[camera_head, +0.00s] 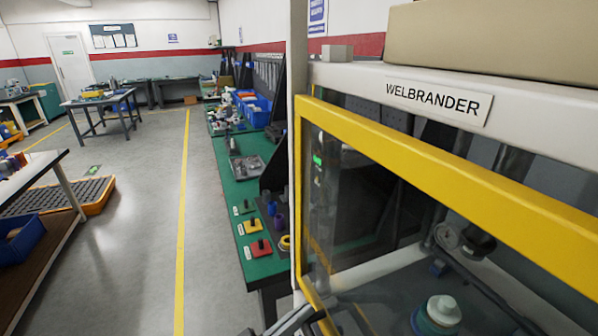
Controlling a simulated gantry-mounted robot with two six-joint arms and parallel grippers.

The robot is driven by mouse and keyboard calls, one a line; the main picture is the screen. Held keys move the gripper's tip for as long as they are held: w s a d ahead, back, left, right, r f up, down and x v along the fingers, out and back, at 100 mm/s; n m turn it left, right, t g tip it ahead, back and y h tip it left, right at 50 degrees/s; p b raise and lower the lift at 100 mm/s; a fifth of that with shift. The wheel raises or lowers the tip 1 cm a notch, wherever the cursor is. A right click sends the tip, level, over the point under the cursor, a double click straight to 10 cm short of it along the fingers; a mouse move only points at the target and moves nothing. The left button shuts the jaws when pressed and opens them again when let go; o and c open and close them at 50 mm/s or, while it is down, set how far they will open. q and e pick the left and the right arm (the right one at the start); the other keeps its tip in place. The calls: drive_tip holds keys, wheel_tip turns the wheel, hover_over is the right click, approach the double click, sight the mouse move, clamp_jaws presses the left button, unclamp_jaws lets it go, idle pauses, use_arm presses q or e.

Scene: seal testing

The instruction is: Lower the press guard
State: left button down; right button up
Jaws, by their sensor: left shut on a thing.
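The press guard (420,168) is a clear panel in a yellow frame on the front of the press, which has a white frame labelled WELBRANDER (438,101). Its top bar runs from the middle of the view down to the right edge. My left gripper (304,318) shows only in part at the bottom edge, against the guard's lower left frame. It is shut on the guard, though the fingertips are hard to make out. Through the panel I see a pale green and white round part (440,312) inside the press. My right gripper is not in view.
A green workbench (236,190) with red and yellow blocks, blue bins and tools stands left of the press. A grey floor with a yellow line (183,210) lies open further left. A table (40,200) with a blue bin stands at the left edge.

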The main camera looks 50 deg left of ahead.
use_arm(q)
drive_tip(key=shift+f, duration=0.35)
drive_tip(key=r+p, duration=0.1)
drive_tip(key=a+r+p, duration=0.1)
drive_tip(key=r, duration=0.1)
drive_tip(key=shift+w+r, duration=0.2)
drive_tip(key=shift+r, duration=0.1)
drive_tip(key=a+b+v, duration=0.1)
drive_tip(key=b+v, duration=0.1)
drive_tip(key=v, duration=0.8)
drive_tip(key=shift+r, duration=0.3)
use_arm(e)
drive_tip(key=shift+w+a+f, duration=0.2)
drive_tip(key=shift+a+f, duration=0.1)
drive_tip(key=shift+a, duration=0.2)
use_arm(q)
drive_tip(key=shift+w, duration=0.1)
